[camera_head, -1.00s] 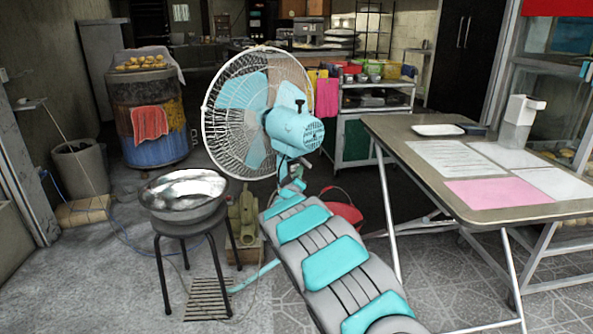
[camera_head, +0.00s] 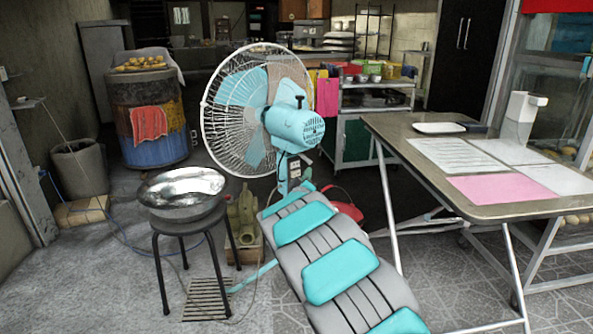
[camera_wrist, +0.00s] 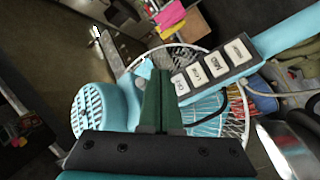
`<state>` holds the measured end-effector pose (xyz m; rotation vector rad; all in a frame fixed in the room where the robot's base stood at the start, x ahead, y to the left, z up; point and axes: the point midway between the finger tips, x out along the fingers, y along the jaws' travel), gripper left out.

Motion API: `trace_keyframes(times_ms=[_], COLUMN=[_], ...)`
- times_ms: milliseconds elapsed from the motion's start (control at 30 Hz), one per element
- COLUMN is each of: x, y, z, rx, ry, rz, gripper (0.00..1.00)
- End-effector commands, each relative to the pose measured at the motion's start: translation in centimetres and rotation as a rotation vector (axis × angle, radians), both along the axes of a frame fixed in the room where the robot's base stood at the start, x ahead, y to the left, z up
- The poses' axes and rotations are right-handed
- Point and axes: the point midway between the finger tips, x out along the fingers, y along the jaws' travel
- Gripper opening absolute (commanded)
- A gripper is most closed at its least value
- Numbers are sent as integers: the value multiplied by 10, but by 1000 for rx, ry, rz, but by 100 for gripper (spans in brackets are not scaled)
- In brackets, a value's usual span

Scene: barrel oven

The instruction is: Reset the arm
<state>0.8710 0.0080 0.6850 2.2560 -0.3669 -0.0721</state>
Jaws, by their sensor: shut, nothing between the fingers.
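My gripper (camera_wrist: 160,78) shows in the wrist view as two dark green fingers pressed together, with nothing between them. The turquoise fan (camera_head: 293,125), with its white wire cage, stands ahead in the head view, and my grey and turquoise arm reaches up towards it from the bottom. I cannot make out my gripper in the head view. In the wrist view the fan (camera_wrist: 95,112) fills the area beyond the fingers, its motor housing on the left and its button panel on the right. I cannot tell the exact gap between fingers and fan.
A folding table (camera_head: 400,140) with papers stands on the right. A metal bowl (camera_head: 180,188) sits on a dark stool (camera_head: 165,270) at left. A barrel oven (camera_head: 150,110) stands behind it. A shelf cart (camera_head: 365,105) is behind the fan.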

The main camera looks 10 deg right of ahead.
Motion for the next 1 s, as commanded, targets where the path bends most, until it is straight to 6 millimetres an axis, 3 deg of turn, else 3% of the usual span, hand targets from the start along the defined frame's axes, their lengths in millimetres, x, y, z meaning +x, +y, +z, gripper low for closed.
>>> trace_keyframes(times_ms=[200,733,867,1000], x=[-13,-23,-45,-88], y=[-7,-12,-17,-22], z=[1,2,4,-5], rx=[-1,48,144,279], ry=[-2,55,162,323], rz=[-1,13,33,40], gripper=[0,0,0,0])
